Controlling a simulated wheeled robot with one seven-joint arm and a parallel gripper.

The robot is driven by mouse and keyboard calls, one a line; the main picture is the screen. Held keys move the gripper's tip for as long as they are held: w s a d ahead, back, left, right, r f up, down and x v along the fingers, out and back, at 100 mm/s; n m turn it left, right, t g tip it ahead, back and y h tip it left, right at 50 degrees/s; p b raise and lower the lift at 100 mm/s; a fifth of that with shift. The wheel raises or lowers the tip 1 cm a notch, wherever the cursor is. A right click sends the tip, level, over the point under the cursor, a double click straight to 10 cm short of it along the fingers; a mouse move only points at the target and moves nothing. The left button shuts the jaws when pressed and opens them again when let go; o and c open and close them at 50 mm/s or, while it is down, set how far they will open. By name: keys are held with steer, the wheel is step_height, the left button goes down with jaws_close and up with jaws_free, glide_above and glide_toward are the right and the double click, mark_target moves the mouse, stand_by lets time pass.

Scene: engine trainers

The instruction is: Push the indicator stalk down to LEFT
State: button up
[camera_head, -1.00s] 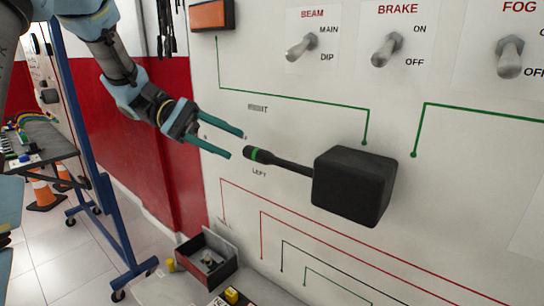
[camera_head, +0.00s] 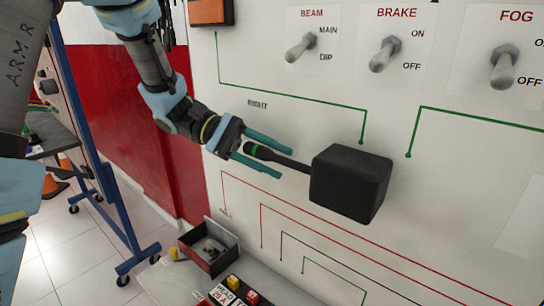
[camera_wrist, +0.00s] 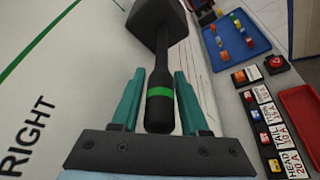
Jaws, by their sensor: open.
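The indicator stalk (camera_head: 277,157) is a black rod with a green band. It sticks out to the left from a black box (camera_head: 350,184) on the white panel. My gripper (camera_head: 286,160) is open, with its two teal fingers on either side of the stalk's end. In the wrist view the stalk's tip (camera_wrist: 160,106) lies between the fingers (camera_wrist: 159,97), with the right finger very close to it; contact cannot be told. The RIGHT label (camera_head: 257,105) shows above the stalk. The LEFT label is hidden behind my gripper in the head view.
BEAM (camera_head: 300,47), BRAKE (camera_head: 384,54) and FOG (camera_head: 502,66) toggle switches are above. An open box (camera_head: 209,248) stands below the panel. In the wrist view, a blue tray (camera_wrist: 236,44) and fuse labels (camera_wrist: 272,126) lie to the right.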

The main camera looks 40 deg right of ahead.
jaws_close()
stand_by(1.3)
